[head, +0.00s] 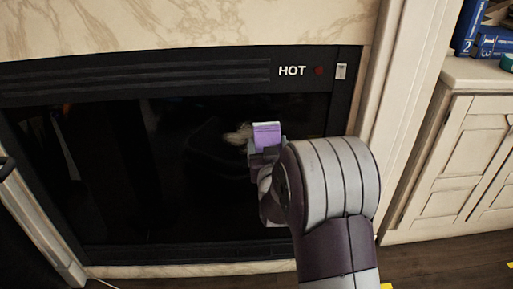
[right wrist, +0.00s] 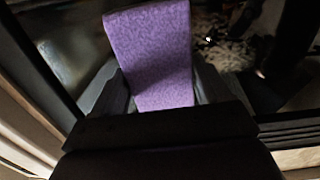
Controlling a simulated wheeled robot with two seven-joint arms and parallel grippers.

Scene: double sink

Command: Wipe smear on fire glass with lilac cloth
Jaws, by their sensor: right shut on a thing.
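The lilac cloth (head: 267,133) is a small folded purple pad in front of the dark fire glass (head: 170,170). In the right wrist view the cloth (right wrist: 152,55) stands up between the fingers of my right gripper (right wrist: 160,92), which is shut on it. In the head view my right gripper (head: 264,150) is at the right half of the glass. A pale whitish smear (head: 238,135) shows just left of the cloth. I cannot tell whether the cloth touches the glass. My left gripper is not in view.
A black frame with a HOT label (head: 292,71) and a red dot surrounds the glass, under a marble surround (head: 190,25). A cream cabinet (head: 470,150) with blue books (head: 490,40) stands at the right. The glass to the left is clear of objects.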

